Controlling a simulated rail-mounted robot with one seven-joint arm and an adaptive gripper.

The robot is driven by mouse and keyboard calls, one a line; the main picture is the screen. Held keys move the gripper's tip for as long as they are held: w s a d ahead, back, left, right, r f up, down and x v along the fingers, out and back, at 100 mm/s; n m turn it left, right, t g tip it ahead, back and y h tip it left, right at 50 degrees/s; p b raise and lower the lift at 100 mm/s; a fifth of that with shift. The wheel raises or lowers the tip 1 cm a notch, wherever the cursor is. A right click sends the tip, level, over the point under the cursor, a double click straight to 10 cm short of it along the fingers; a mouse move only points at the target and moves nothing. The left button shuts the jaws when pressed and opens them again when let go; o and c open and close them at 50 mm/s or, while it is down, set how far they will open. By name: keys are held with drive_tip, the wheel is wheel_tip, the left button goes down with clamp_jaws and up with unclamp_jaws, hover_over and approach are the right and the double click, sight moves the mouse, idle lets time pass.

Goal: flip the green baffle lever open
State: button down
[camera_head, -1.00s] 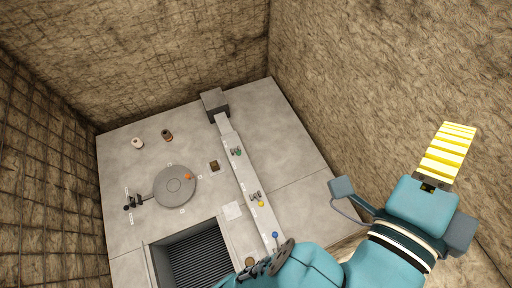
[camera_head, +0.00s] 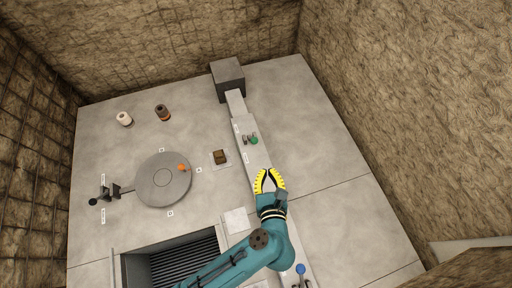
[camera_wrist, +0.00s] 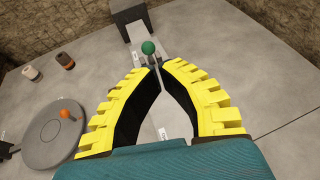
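The green baffle lever shows in the head view as a small green knob (camera_head: 254,141) on the right side of the long light-grey channel (camera_head: 247,166). In the wrist view its green ball (camera_wrist: 148,47) stands on a thin stem just beyond my fingertips. My gripper (camera_head: 267,171) is over the channel, short of the green lever and apart from it in the head view. In the wrist view its yellow fingers (camera_wrist: 159,66) curve inward, with a narrow gap between the tips and nothing held. The lower stem is partly hidden by the fingertips.
A dark grey box (camera_head: 228,75) stands at the channel's far end. A round grey disc (camera_head: 163,179) with an orange knob, a small brown block (camera_head: 220,157) and two small cylinders lie left. A blue-knobbed lever (camera_head: 300,269) is near. The floor right of the channel is clear.

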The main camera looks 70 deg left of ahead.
drive_tip(key=s+f+b, duration=0.3)
drive_tip(key=f, duration=0.4)
drive_tip(key=shift+a+g, duration=0.25)
drive_tip(key=shift+g, duration=0.05)
drive_tip(key=shift+f, duration=0.1)
drive_tip(key=b, duration=0.5)
approach(252, 139)
drive_tip(key=w+a+f, duration=0.1)
drive_tip(key=a+f, duration=0.4)
drive_tip(key=f, duration=0.1)
drive_tip(key=shift+w+a+r, duration=0.15)
drive_tip(key=shift+r, duration=0.1)
